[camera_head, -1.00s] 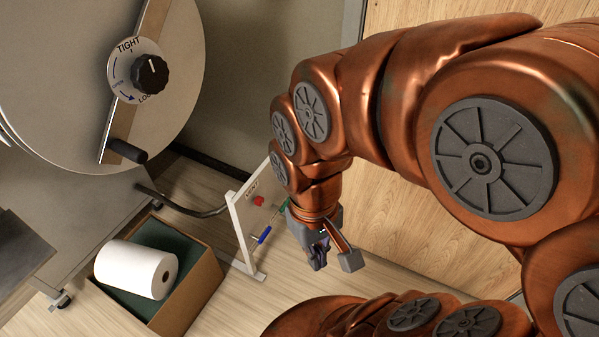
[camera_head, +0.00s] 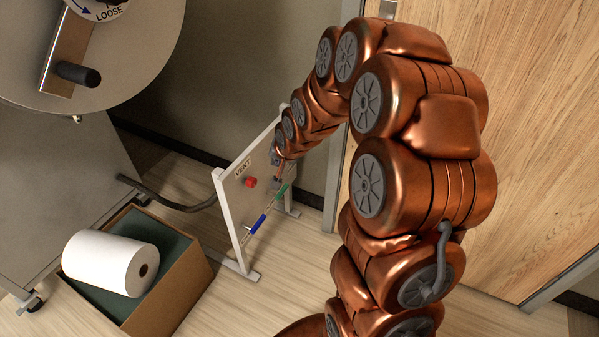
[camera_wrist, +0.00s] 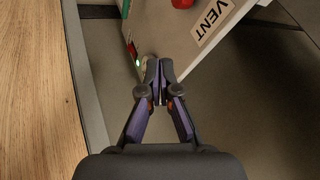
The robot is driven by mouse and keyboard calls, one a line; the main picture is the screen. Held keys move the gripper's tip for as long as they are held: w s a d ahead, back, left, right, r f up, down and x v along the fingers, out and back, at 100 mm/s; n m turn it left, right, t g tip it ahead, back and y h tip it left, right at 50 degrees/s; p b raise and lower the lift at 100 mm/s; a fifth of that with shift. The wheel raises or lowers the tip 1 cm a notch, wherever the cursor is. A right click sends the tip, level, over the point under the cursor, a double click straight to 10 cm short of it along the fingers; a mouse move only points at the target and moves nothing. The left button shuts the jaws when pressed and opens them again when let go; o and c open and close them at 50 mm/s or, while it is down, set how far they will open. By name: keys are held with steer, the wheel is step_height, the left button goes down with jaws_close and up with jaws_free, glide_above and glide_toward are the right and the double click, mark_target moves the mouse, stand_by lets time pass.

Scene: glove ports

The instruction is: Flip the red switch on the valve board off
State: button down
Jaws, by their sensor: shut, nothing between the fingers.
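The valve board (camera_head: 232,190) is a white-framed panel standing upright on the floor. In the wrist view its pale face (camera_wrist: 165,30) is at the top. A small red switch (camera_wrist: 132,49) shows there near the board's edge, with a lit green spot (camera_wrist: 137,63) beside it. Which way the switch is set is too small to tell. My gripper (camera_wrist: 160,66) is shut and empty, its tips just right of the switch and over or close to the board's edge; contact cannot be told. In the head view my gripper (camera_head: 277,156) is at the board's far upper corner, partly hidden.
The board also bears a VENT label (camera_head: 243,168), a red knob (camera_head: 250,182), a blue handle (camera_head: 257,224) and a green handle (camera_head: 282,191). A carton (camera_head: 180,288) with a white roll (camera_head: 100,262) stands left. A wooden door (camera_head: 500,130) is at right.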

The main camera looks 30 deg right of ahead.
steer(key=w+d+f+m+t+b, duration=0.2)
steer(key=w+d+f+b, duration=0.25)
steer(key=f, duration=0.25)
steer(key=w+d+f+m+t+b, duration=0.25)
steer(key=w+d+f+b, duration=0.2)
steer(key=f, duration=0.25)
steer(key=w+d+f+m+t+h+b, duration=0.1)
steer(key=d+f+m+t+h+b, duration=0.2)
steer(key=d+f, duration=0.9)
steer(key=f+m+t+b, duration=0.1)
steer(key=m+b, duration=0.2)
steer(key=b, duration=0.1)
steer(key=shift+h, duration=0.4)
steer(key=shift+f+m, duration=0.1)
steer(key=shift+m, duration=0.15)
steer(key=w+f+b, duration=0.2)
steer(key=w+b, duration=0.3)
steer(key=w, duration=0.8)
steer(key=shift+d+f, duration=0.15)
steer(key=shift+d, duration=0.05)
